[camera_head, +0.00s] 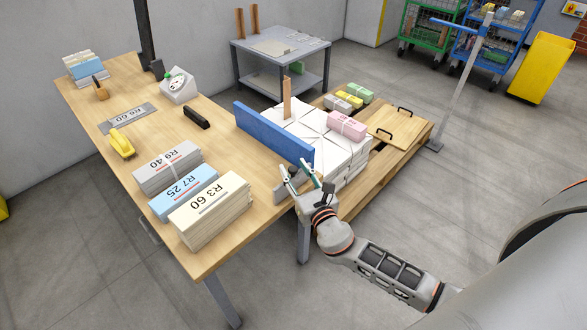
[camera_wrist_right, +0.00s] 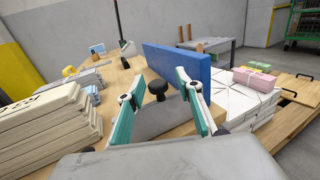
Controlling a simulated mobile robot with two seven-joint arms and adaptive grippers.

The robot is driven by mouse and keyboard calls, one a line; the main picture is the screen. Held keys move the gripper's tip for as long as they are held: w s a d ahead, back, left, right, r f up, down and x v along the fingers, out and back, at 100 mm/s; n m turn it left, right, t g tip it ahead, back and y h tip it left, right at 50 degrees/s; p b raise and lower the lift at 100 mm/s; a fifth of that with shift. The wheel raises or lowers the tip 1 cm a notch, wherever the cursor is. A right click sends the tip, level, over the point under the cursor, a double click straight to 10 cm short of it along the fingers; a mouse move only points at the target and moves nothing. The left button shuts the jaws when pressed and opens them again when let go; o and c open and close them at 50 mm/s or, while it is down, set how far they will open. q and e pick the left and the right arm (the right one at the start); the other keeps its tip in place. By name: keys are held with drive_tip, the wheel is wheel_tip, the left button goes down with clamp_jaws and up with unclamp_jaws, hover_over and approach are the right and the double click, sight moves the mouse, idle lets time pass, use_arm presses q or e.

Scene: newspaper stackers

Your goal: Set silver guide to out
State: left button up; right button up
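The silver guide (camera_wrist_right: 165,120) is a grey metal plate with a black knob (camera_wrist_right: 157,88) on top, in the right wrist view. In the head view the guide (camera_head: 284,189) is at the table's right edge, partly behind my right gripper. My right gripper (camera_head: 299,171) is open, with teal and white fingers. In the right wrist view its fingers (camera_wrist_right: 160,77) stand wide apart on either side of the knob, with gaps; I cannot tell the depth between them. My left gripper is not in view.
A blue upright board (camera_head: 272,133) stands along the table's right edge, beside wrapped paper stacks (camera_head: 340,160) on a pallet (camera_head: 415,150). Labelled bundles (camera_head: 210,208) lie at the table's near end. A yellow tool (camera_head: 121,144) and a black-handled block (camera_head: 197,117) lie further back.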

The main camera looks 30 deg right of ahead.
drive_tip(key=shift+w, duration=0.1)
drive_tip(key=s, duration=1.2)
drive_tip(key=shift+a, duration=0.3)
